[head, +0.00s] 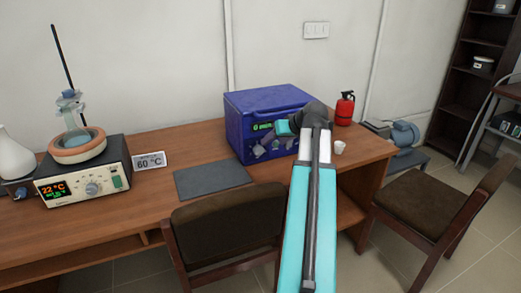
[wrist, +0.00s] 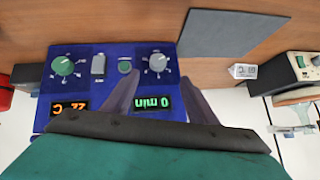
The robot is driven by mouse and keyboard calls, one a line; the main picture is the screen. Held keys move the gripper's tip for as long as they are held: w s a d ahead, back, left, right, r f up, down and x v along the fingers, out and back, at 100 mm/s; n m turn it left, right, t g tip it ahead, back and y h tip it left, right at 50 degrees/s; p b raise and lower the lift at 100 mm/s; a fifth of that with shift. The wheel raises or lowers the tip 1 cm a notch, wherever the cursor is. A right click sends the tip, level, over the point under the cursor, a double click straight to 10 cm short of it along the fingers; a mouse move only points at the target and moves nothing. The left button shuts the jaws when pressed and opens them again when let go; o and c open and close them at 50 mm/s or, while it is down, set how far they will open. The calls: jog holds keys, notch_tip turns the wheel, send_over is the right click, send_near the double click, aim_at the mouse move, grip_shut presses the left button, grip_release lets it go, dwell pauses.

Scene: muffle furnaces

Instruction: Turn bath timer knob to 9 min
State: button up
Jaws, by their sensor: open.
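A blue box-shaped unit (head: 270,100) stands on the wooden desk, its front panel partly hidden by my arm. In the wrist view, upside down, its panel (wrist: 90,62) shows a green "0 min" display (wrist: 152,103), an orange "22 °C" display (wrist: 69,108), a grey knob (wrist: 158,62) near the "0 min" display and a green knob (wrist: 62,65). My gripper (wrist: 159,82) is open and empty, its fingers either side of the "0 min" display and pointing toward the grey knob. Contact with the knob is not visible. In the head view my gripper (head: 284,127) is in front of the panel.
Chairs (head: 225,225) stand before the desk.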

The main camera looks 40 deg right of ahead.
aim_at(260, 151)
jog(key=shift+d, duration=0.15)
jog(key=x, duration=1.3)
jog(key=shift+w+d+f, duration=0.1)
jog(key=shift+f, duration=0.1)
jog(key=c, duration=1.1)
